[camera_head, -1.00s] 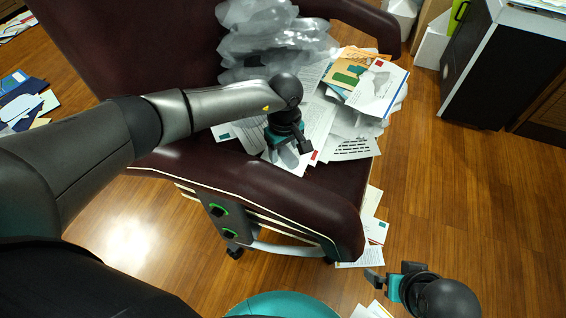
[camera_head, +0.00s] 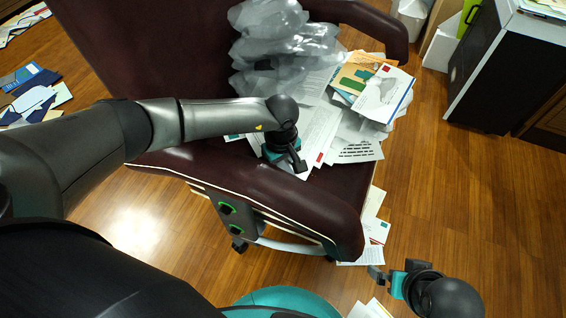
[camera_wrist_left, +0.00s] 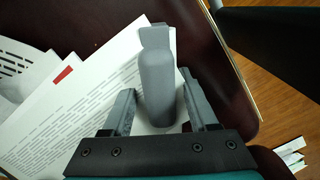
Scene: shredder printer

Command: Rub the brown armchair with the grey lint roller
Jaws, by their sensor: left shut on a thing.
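The brown armchair (camera_head: 270,192) is a dark maroon-brown leather seat filling the middle of the head view. Its seat is covered with papers. My left gripper (camera_head: 283,157) reaches over the papers near the close armrest, pointing down. In the left wrist view my left gripper (camera_wrist_left: 163,115) is shut on the grey lint roller (camera_wrist_left: 158,78), which lies between its fingers. The roller is in front of a printed sheet and close to the dark leather; I cannot tell if it touches. The roller is mostly hidden in the head view. My right gripper (camera_head: 388,282) is low at right, over the floor, its jaw state unclear.
Envelopes and sheets (camera_head: 376,95) and a stack of grey translucent bags (camera_head: 275,45) crowd the seat. A dark cabinet (camera_head: 505,70) stands at the right. Loose papers (camera_head: 372,225) lie on the floor beside the chair. The wooden floor at right is mostly clear.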

